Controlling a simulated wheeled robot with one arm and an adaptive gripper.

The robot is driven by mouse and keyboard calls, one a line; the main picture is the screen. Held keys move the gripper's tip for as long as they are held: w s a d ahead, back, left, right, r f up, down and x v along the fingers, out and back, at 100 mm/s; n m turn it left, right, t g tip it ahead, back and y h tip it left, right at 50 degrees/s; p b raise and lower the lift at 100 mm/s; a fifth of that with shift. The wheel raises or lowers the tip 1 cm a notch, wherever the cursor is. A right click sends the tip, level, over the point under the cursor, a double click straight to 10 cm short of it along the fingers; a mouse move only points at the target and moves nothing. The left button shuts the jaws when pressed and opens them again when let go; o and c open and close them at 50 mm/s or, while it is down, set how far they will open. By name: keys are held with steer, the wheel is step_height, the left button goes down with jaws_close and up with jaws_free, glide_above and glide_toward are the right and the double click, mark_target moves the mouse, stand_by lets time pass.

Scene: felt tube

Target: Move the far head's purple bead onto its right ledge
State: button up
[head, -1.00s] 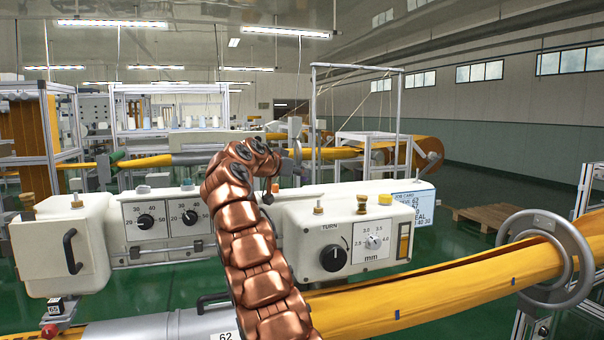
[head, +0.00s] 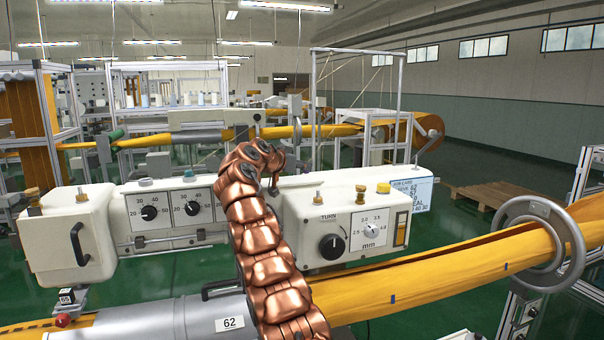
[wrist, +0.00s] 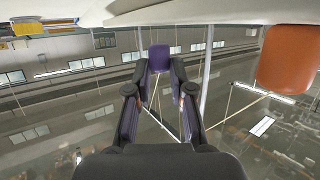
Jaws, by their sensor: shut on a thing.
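In the wrist view the purple bead (wrist: 160,57) sits between the two fingertips of my gripper (wrist: 160,76), which is shut on it. The bead is just off a white surface (wrist: 215,12) along the top of that view; I cannot tell whether they touch. In the head view my gripper (head: 275,182) is mostly hidden by my copper arm, beside the right-hand white machine head (head: 300,228). The purple bead cannot be made out there. The ledges cannot be told apart clearly.
An orange felt tube (head: 430,270) runs in front.

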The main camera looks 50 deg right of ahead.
steer(key=shift+f, duration=0.75)
steer(key=shift+f+b, duration=0.2)
steer(key=shift+b, duration=0.1)
steer(key=o, duration=0.7)
steer(key=shift+r, duration=0.1)
steer(key=shift+o, duration=0.2)
steer(key=shift+r+p, duration=0.2)
steer(key=shift+p, duration=0.15)
steer(key=b+v, duration=0.4)
steer(key=v, duration=0.8)
steer(key=shift+b, duration=0.35)
